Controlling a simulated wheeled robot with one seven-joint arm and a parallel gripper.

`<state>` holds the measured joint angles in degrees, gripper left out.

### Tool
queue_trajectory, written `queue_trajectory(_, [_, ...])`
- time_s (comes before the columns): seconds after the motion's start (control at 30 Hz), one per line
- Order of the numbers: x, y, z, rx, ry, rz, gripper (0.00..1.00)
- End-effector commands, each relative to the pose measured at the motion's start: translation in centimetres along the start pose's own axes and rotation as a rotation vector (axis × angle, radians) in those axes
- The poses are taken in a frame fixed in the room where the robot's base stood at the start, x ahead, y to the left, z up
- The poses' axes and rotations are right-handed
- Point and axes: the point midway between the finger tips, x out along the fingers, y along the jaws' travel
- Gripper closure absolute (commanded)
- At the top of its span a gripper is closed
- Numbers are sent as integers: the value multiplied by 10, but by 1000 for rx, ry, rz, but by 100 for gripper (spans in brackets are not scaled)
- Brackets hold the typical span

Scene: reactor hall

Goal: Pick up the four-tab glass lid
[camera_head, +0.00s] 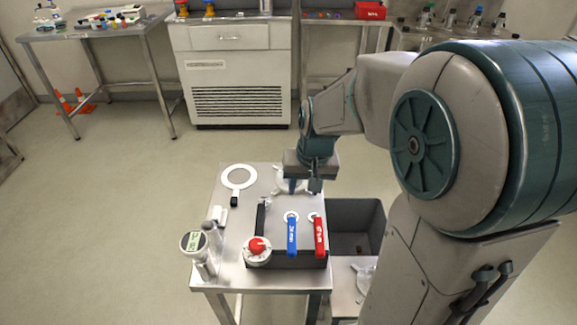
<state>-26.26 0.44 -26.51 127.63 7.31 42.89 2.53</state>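A pale, clear glass lid with tabs (279,189) lies on the steel table, partly hidden by my gripper. My gripper (303,187) points down over it, its two fingers apart with a gap between them. The fingertips are at or just above the lid; whether they touch it I cannot tell. Another clear glass piece with tabs (365,279) lies on a lower surface to the right; its tab count is too small to read.
A dark open bin (372,214) stands right.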

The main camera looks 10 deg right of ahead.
Motion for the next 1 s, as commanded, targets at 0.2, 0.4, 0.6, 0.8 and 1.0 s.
queue_trajectory(0.2, [24,-11,-53,26,36,95,61])
queue_trajectory(0.4, [35,-22,-98,20,120,206,61])
queue_trajectory(0.6, [35,-34,-129,-4,204,283,61])
queue_trajectory(0.8, [38,-38,-140,-13,238,310,61])
queue_trajectory(1.0, [73,-26,-148,-11,235,313,61])
